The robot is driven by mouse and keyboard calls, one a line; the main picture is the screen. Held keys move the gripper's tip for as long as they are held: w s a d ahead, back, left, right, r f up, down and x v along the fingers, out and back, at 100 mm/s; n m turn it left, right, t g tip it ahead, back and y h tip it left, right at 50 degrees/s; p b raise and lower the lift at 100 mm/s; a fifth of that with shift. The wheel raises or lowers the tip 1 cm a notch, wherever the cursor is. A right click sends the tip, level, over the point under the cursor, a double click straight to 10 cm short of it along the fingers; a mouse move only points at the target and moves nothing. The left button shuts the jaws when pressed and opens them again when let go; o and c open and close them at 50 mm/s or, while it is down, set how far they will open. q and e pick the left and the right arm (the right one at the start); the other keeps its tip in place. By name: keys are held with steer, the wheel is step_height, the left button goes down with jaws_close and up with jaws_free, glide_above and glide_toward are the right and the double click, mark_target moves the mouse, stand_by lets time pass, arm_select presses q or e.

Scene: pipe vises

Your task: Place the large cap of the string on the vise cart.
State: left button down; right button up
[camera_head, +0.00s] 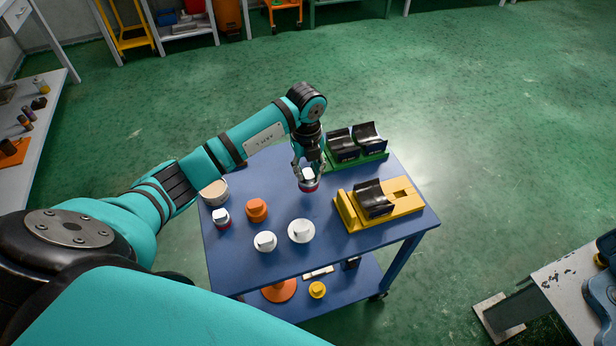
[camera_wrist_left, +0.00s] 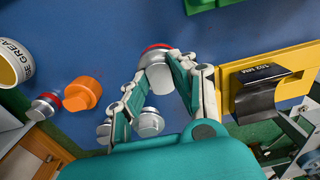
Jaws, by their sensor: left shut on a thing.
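My left gripper (camera_head: 308,172) is shut on a cap with a red band and a pale metallic top (camera_head: 309,183). It holds the cap over the blue cart (camera_head: 325,234), left of the yellow vise; whether the cap touches the top is unclear. In the left wrist view the cap (camera_wrist_left: 155,57) sits between the fingertips (camera_wrist_left: 157,68). A smaller-looking cap with a red band (camera_head: 222,218), an orange cap (camera_head: 257,210) and two white or silver caps (camera_head: 265,241) (camera_head: 301,230) stand on the cart's left and front part. My right gripper is out of view.
A yellow vise base with one black cradle (camera_head: 373,199) stands at the cart's right. A green base with two cradles (camera_head: 355,145) is behind it. A grease tub (camera_head: 214,192) stands at the left edge. The lower shelf holds an orange part (camera_head: 280,291) and a yellow part (camera_head: 317,290).

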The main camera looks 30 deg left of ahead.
mark_target(308, 173)
arm_select(q)
step_height(308, 173, down, 3)
steer(key=shift+f, duration=0.15)
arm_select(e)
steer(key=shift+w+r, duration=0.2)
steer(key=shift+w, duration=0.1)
arm_select(q)
steer(key=shift+f, duration=0.2)
steer(key=c, duration=1.1)
jaws_free()
steer(key=shift+r, duration=0.1)
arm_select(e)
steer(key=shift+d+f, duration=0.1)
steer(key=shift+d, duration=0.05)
arm_select(q)
steer(key=shift+r, duration=0.45)
step_height(308, 173, up, 11)
steer(key=shift+s+a+r+b, duration=0.1)
steer(key=shift+r+b, duration=0.05)
steer(key=shift+b, duration=0.6)
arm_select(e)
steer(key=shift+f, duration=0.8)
